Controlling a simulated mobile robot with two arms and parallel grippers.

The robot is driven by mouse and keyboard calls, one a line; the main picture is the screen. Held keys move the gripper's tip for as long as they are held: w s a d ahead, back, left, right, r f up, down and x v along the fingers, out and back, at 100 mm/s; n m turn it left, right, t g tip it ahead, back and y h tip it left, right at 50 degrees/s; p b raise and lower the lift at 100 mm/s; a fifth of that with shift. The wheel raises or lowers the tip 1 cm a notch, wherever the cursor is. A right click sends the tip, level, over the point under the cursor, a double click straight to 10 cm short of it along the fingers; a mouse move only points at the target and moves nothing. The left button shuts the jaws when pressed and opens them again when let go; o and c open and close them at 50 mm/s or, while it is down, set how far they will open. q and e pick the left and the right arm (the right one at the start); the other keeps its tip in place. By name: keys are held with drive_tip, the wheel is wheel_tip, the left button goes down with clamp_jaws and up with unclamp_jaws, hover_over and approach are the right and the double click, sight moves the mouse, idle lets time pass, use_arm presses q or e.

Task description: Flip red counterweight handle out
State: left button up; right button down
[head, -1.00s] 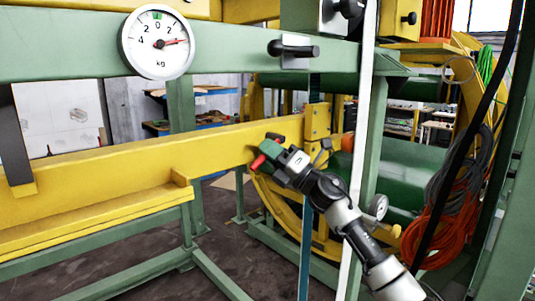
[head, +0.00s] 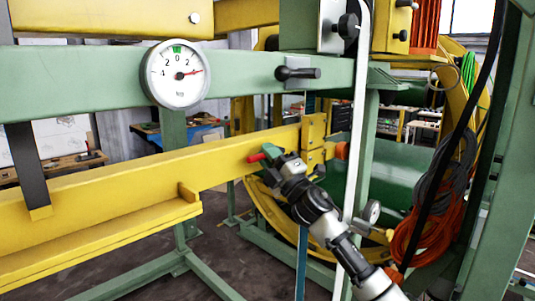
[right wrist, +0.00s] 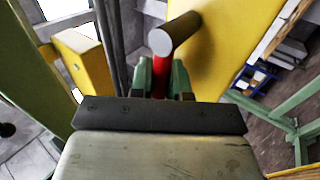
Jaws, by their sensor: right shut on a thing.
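The red counterweight handle (head: 257,157) shows as a short red bar at the face of the long yellow beam (head: 150,165), left of my right gripper (head: 268,156). In the right wrist view, the red handle (right wrist: 160,76) is between the two green fingers of my right gripper (right wrist: 161,80), which is shut on it. A grey-ended cylinder (right wrist: 175,36) lies just beyond the fingertips and hides part of the handle. My left gripper is in neither view.
A round kg dial (head: 177,75) sits on the green crossbar above the beam. A black lever (head: 298,73) is on that crossbar to the right. A white upright strip (head: 356,150) and a green post stand close by my right arm. Orange cables (head: 420,230) hang farther right.

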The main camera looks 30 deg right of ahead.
idle(0.3)
drive_tip(key=c, duration=1.1)
unclamp_jaws()
drive_tip(key=shift+f, duration=0.1)
drive_tip(key=shift+s+d+f+b, duration=0.1)
drive_tip(key=shift+s+f+b, duration=0.15)
drive_tip(key=shift+s+b, duration=0.05)
drive_tip(key=b+v, duration=0.4)
drive_tip(key=v, duration=0.6)
drive_tip(key=shift+b, duration=0.3)
drive_tip(key=shift+r, duration=0.1)
